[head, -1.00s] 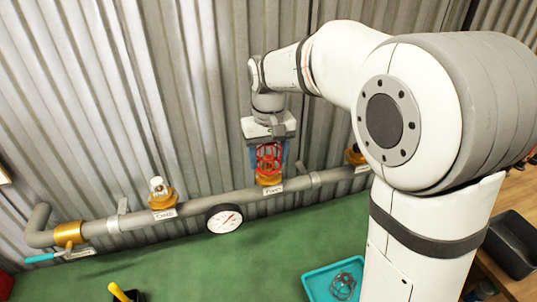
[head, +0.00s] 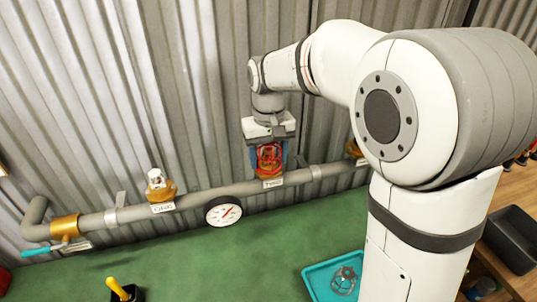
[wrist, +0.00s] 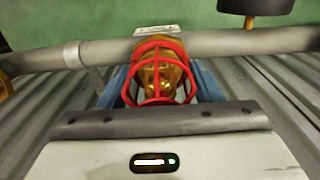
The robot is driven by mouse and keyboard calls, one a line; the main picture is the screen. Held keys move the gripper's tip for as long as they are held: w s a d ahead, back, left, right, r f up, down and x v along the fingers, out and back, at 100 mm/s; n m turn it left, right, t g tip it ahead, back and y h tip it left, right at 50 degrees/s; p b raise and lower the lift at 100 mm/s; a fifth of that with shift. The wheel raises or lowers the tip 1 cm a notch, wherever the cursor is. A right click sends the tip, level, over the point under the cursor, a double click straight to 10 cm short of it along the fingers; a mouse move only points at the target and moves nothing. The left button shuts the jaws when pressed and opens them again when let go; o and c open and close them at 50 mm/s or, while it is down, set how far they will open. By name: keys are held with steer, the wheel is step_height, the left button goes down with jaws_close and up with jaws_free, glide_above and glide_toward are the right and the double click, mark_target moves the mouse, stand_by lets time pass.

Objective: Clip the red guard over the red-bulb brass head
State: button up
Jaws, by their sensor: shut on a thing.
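My gripper (head: 269,158) is shut on the red guard (head: 268,157), a wire cage, above the grey pipe. The guard (wrist: 160,47) shows in the wrist view between the blue fingers. It surrounds a brass head (wrist: 158,75) on the pipe; the wires overlap the brass body. The bulb's colour inside the cage is hard to make out, and I cannot tell whether the guard is clipped. In the head view, a white label (head: 273,183) sits at the foot of this brass head, its text too blurred to read surely.
Another brass head (head: 160,188) with a pale cap stands left on the pipe (head: 190,203). A gauge (head: 223,211) hangs below. A third brass head (head: 354,148) is partly behind my arm. A teal tray (head: 318,284) holds a grey wire guard (head: 343,280). A teal-handled valve (head: 66,229) is far left.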

steer(key=shift+r, duration=0.15)
steer(key=shift+r+p, duration=2.85)
steer(key=shift+r, duration=0.75)
steer(key=shift+s+f, duration=0.1)
